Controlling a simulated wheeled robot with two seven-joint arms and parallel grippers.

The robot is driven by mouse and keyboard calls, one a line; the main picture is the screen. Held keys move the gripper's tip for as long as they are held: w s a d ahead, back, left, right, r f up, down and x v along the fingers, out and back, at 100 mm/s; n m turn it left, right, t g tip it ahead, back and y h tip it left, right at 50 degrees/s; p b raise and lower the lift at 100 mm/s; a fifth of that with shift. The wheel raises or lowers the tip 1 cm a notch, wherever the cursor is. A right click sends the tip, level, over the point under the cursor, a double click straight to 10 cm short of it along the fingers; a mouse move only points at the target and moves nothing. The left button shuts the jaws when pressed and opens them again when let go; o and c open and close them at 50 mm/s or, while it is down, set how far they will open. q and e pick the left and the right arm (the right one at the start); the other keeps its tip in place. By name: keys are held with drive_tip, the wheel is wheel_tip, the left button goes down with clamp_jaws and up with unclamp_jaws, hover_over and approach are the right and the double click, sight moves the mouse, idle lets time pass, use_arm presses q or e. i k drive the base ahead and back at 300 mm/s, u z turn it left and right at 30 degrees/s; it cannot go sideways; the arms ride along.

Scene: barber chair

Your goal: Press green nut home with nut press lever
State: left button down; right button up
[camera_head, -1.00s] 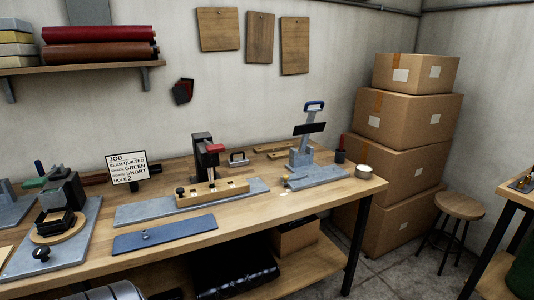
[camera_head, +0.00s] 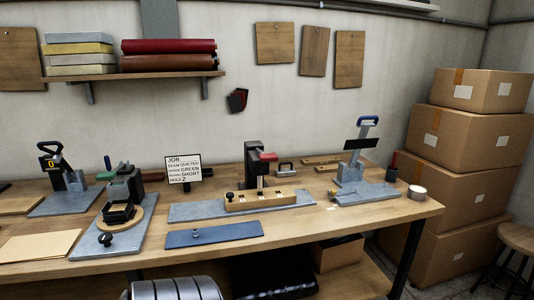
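A black press (camera_head: 254,163) with a red-ended lever (camera_head: 267,157) stands on a grey plate (camera_head: 185,211) at the middle of the bench. A light wooden strip (camera_head: 262,202) with several holes lies in front of its column. A blue-handled press (camera_head: 352,165) stands to the right, and a black device with a green handle (camera_head: 107,163) to the left. I cannot tell for sure which one is the nut press. No green nut can be made out at this size. A job card (camera_head: 183,169) reads quilted, green, short, hole 2. Neither of my grippers is in view.
The wooden bench (camera_head: 300,239) runs across the view. A blue-grey plate (camera_head: 213,234) with a small knob lies at its front. A black-handled device (camera_head: 52,158) stands far left. Stacked boxes (camera_head: 465,146) and a stool (camera_head: 517,237) stand at the right.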

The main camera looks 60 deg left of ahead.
sight(272, 157)
drive_tip(key=u, duration=0.05)
drive_tip(key=i, duration=0.95)
drive_tip(key=u, duration=1)
drive_tip(key=i, duration=0.8)
drive_tip(key=u, duration=0.85)
